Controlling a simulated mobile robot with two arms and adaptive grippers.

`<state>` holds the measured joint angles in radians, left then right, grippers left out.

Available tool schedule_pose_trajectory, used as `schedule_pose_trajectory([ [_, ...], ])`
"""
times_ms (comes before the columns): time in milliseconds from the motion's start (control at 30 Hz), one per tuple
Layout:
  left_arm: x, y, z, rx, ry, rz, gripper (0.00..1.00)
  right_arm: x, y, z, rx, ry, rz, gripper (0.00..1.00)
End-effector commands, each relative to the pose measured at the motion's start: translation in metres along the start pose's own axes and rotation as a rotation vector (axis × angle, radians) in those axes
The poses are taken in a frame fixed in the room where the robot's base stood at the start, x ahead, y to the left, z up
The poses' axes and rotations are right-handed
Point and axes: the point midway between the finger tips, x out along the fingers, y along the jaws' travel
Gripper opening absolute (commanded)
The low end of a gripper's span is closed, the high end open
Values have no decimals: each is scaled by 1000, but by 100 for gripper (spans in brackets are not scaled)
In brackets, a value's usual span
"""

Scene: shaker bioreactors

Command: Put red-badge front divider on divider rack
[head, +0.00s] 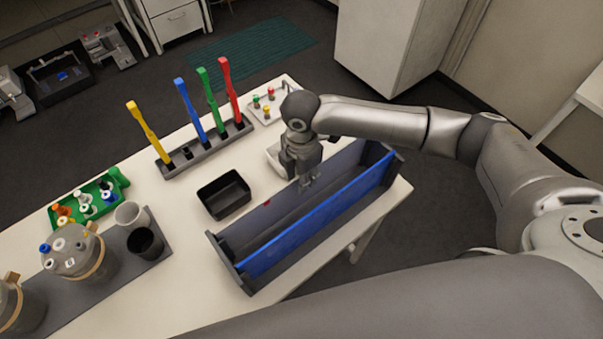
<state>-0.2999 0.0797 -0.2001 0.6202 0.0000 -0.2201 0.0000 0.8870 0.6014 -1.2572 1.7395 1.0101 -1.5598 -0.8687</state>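The divider rack (241,281) is a long dark frame with raised ends, lying diagonally across the near right part of the table in the head view. A grey panel with a small red badge (267,202) stands along its far side. A blue panel (330,220) stands along its near side. My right gripper (307,184) points down at the grey panel's top edge, near its middle. The fingers are small and partly blend with the panel, so I cannot tell whether they grip it. My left gripper is out of view.
A black bin (224,194) and a white tray (276,158) sit beside the rack. A holder (203,151) carries yellow, blue, green and red upright tools. Cups, a green tray (68,215) and lidded vessels (76,252) stand at the left.

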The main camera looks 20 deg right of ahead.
Motion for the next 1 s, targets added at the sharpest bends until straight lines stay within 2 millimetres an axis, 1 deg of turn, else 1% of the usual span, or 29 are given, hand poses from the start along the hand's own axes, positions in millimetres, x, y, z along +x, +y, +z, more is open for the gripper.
schedule_pose_trajectory([
  [133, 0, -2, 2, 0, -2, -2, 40, -5, 0, 0, 0, 0, 0, 30],
  [233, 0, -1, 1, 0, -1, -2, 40, -18, 1, 0, -1, 1, 2, 30],
  [500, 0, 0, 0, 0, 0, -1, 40, -76, 1, 0, -1, 0, 4, 30],
  [600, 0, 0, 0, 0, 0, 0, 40, -94, 1, 0, -1, 0, 3, 30],
  [700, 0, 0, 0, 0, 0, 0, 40, -108, 1, 0, 0, 0, 3, 30],
  [833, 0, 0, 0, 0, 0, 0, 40, -118, 0, 0, -1, 0, 0, 30],
  [1000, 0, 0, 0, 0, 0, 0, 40, -120, 0, 0, 0, 0, 0, 30],
])
